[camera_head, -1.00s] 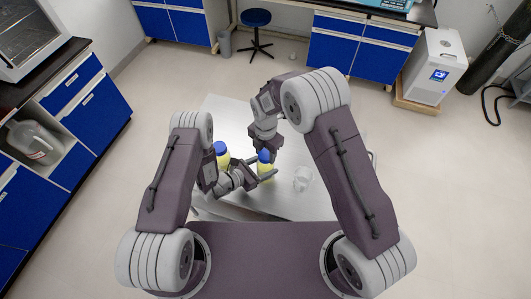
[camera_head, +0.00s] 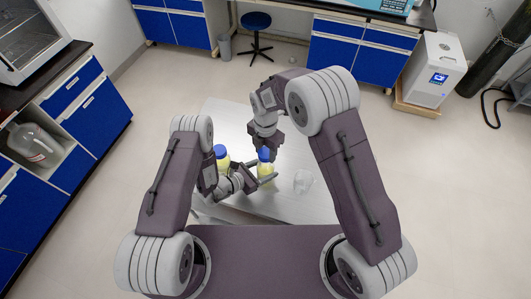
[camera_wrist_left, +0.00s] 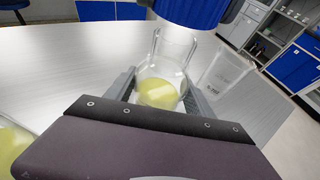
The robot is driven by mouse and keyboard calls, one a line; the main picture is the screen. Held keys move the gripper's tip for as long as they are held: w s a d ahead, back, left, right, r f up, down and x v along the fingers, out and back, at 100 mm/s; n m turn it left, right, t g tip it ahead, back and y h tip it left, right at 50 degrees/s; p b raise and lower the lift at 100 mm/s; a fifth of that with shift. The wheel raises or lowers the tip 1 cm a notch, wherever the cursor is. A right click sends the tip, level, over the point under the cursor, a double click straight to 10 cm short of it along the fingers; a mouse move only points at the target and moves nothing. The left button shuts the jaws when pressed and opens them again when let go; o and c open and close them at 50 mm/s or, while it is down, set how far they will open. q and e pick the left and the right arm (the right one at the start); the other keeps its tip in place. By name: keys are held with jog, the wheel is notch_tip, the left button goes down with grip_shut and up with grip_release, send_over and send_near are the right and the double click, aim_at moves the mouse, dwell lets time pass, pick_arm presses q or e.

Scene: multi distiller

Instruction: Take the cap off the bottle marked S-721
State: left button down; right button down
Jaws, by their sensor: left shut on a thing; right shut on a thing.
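A clear bottle with yellow liquid (camera_head: 266,175) stands on the metal table; no marking on it is readable. My left gripper (camera_head: 262,181) is shut around its body. In the left wrist view the bottle (camera_wrist_left: 160,88) shows between the fingers, its clear neck uncovered. A blue cap (camera_wrist_left: 192,10) is just above the neck and looks apart from it; it also shows in the head view (camera_head: 265,155). My right gripper (camera_head: 266,150) is shut on this cap from above. A second blue-capped yellow bottle (camera_head: 221,153) stands to the left, partly hidden by my left arm.
A clear empty beaker (camera_head: 303,181) stands on the table (camera_head: 320,205) just right of the held bottle. The table is clear behind the bottles. Blue cabinets (camera_head: 345,45) and a stool (camera_head: 256,22) are farther back.

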notch_tip(320, 180, up, 3)
jog(key=shift+f, duration=0.1)
pick_arm(q)
jog(key=shift+c, duration=1.3)
grip_release()
